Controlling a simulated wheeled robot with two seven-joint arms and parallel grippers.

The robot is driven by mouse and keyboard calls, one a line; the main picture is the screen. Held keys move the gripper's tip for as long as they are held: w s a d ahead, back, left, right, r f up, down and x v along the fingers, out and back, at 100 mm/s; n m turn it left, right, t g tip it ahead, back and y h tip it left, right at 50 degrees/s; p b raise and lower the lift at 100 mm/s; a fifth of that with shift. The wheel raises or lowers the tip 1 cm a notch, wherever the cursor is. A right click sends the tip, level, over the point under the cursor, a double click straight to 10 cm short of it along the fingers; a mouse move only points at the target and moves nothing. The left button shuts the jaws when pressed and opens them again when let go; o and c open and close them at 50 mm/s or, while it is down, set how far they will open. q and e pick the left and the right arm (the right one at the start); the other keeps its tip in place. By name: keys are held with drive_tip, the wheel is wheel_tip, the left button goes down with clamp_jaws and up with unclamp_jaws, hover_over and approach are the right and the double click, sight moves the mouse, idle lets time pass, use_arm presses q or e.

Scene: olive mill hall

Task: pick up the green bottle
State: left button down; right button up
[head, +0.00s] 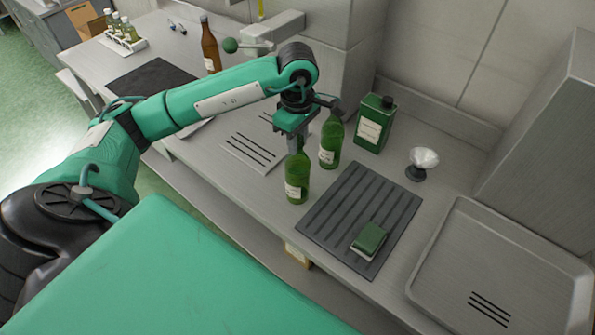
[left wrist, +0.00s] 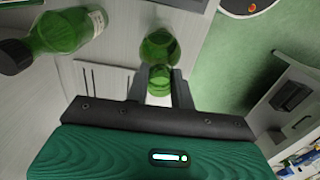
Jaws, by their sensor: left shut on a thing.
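A green glass bottle (head: 296,178) with a pale label stands upright near the front edge of the counter, left of the dark ribbed mat. My left gripper (head: 296,146) comes down from above and is shut on its neck. In the left wrist view the same bottle (left wrist: 158,46) is between the two fingers (left wrist: 159,76). I cannot tell whether its base touches the counter. A second green bottle (head: 331,143) stands just behind and to the right, apart from it. My right gripper is not in view.
A metal tray (head: 450,270) lies at far right. A brown bottle (head: 209,48) stands behind my arm.

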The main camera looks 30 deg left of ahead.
use_arm(q)
drive_tip(key=shift+r, duration=0.1)
drive_tip(key=shift+r, duration=0.55)
wheel_tip(320, 180, up, 5)
drive_tip(key=shift+w+f+b, duration=0.1)
drive_tip(key=shift+f+b, duration=0.1)
drive_tip(key=shift+b, duration=0.85)
wheel_tip(320, 180, up, 14)
